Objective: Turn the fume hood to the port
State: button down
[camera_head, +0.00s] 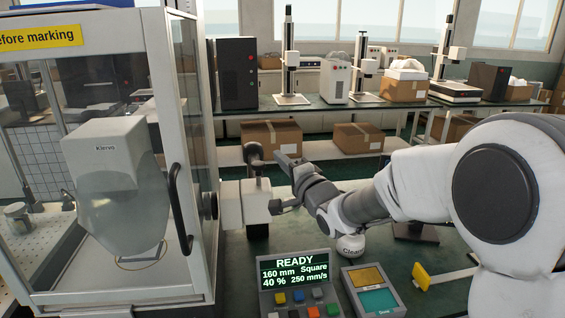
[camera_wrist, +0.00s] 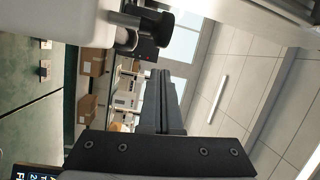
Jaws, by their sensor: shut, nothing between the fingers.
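A glass-walled enclosure (camera_head: 110,265) with a grey-white marking head (camera_head: 105,145) inside fills the left of the head view. A dark round fitting (camera_head: 210,206) on its right side looks like the port. Beside it is a white block (camera_head: 245,204) with an upright dark knob (camera_head: 253,152); I cannot tell for certain that this is the fume hood. In the wrist view the white body (camera_wrist: 55,20) and dark knob (camera_wrist: 152,27) show at upper left. My gripper (camera_head: 282,160) is shut and empty, its fingertips (camera_wrist: 160,74) close to the knob; contact is unclear.
A control panel (camera_head: 295,275) reading READY stands in front, with a yellow-and-teal box (camera_head: 372,292) beside it. A yellow paddle (camera_head: 421,276) lies to the right. A back bench (camera_head: 320,103) carries instruments and boxes. A black handle (camera_head: 178,208) projects from the enclosure.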

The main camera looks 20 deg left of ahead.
jog(key=s+v, duration=0.1)
jog(key=v, duration=0.9)
jog(key=s+d+r+n+h+p, duration=0.1)
jog(key=d+r+n+h+p, duration=0.15)
jog(key=d+h, duration=1.35)
jog(key=s+d+f+n+g+y+p, duration=0.1)
jog(key=s+d+g, duration=0.5)
jog(key=s+d, duration=1.1)
jog(key=s+n+y+p, duration=0.1)
jog(key=s+n+p, duration=0.1)
jog(key=s+n, duration=0.1)
jog(key=shift+s+d+g+p, duration=0.2)
jog(key=shift+s+g+p, duration=0.1)
jog(key=shift+s, duration=0.35)
